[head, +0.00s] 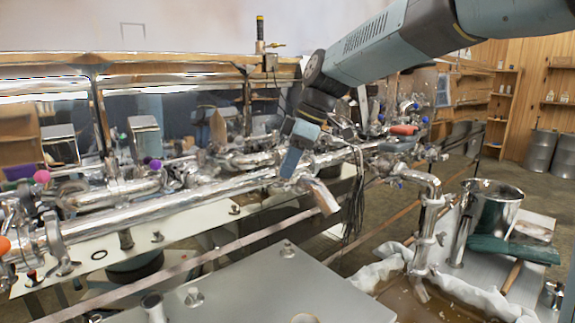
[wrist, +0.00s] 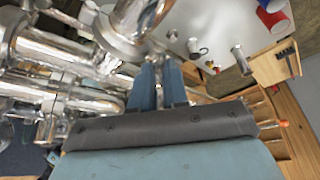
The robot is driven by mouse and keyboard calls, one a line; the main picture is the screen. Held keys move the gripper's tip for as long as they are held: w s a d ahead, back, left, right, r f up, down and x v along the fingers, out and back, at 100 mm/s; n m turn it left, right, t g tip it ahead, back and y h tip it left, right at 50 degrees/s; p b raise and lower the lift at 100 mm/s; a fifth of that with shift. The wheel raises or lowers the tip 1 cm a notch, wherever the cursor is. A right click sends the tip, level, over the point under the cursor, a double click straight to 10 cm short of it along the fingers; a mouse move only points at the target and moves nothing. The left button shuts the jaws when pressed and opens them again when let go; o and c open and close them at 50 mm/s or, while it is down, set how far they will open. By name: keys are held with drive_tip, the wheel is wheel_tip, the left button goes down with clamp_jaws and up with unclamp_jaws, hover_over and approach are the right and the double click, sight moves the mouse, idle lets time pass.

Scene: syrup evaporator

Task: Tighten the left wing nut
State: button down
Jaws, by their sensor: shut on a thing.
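My gripper (wrist: 158,68) shows in the wrist view as two blue fingers, close together. They are shut on a small piece at the pipe clamp, the wing nut, which the fingertips almost fully hide. The shiny steel pipe and clamp (wrist: 138,22) lie just beyond the tips. In the head view my gripper (head: 290,168) reaches down to the long steel pipe (head: 190,205) near the middle of the picture. The wing nut cannot be made out there, and which clamp it belongs to is unclear.
Steel pipes and fittings crowd both sides of my gripper. A grey flat surface (head: 290,290) lies in front, low in the head view. A steel pot (head: 495,215) stands at the right. A red and blue cup-like object (wrist: 272,14) shows in the wrist view.

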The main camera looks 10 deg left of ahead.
idle(0.3)
drive_tip(key=c, duration=1.2)
unclamp_jaws()
drive_tip(key=shift+w, duration=0.1)
drive_tip(key=v, duration=1.3)
drive_tip(key=shift+d+r, duration=0.1)
drive_tip(key=shift+r, duration=0.25)
